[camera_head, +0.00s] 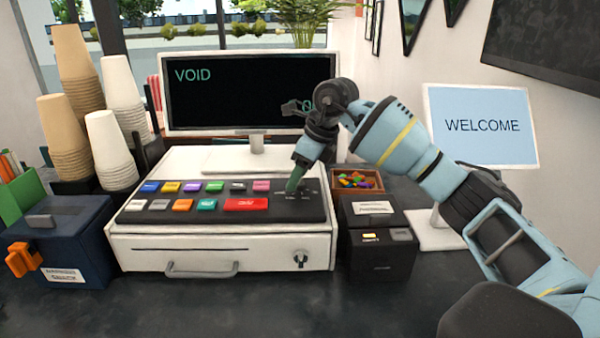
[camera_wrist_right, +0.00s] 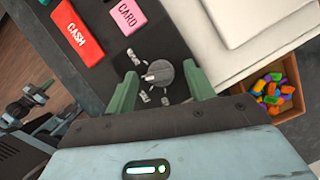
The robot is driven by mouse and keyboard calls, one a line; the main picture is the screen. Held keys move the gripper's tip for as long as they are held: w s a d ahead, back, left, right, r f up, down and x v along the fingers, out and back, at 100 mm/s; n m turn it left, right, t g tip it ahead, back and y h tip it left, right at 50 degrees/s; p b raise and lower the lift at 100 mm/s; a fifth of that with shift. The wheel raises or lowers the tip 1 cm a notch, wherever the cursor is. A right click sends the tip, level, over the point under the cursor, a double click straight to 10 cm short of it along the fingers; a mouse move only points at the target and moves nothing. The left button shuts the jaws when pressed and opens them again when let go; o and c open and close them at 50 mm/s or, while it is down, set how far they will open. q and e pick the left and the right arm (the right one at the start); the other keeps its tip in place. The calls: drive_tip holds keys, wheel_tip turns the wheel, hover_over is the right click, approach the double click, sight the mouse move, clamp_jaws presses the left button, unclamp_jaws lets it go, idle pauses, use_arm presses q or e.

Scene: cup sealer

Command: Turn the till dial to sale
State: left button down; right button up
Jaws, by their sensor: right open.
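The till dial (camera_wrist_right: 162,74) is a small dark round knob on the till's black key panel. Its white pointer mark faces left in the right wrist view, and the small labels around it are too blurred to read. My right gripper (camera_wrist_right: 160,70) is open, with one green finger on each side of the dial; I cannot tell whether they touch it. In the head view the right gripper (camera_head: 295,181) points down at the right end of the key panel and hides the dial. The till screen (camera_head: 230,95) reads VOID. My left gripper is not in view.
The white till (camera_head: 135,250) has coloured keys, including a red CASH key (camera_wrist_right: 78,33). A black box (camera_head: 382,260) and a wooden tray of coloured pieces (camera_head: 358,181) stand to its right. Cup stacks (camera_head: 110,150) and a blue box (camera_head: 60,250) stand left. The front counter is clear.

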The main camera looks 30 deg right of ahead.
drive_tip(key=c, duration=1)
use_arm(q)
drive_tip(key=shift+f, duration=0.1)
use_arm(e)
drive_tip(key=shift+o, duration=0.2)
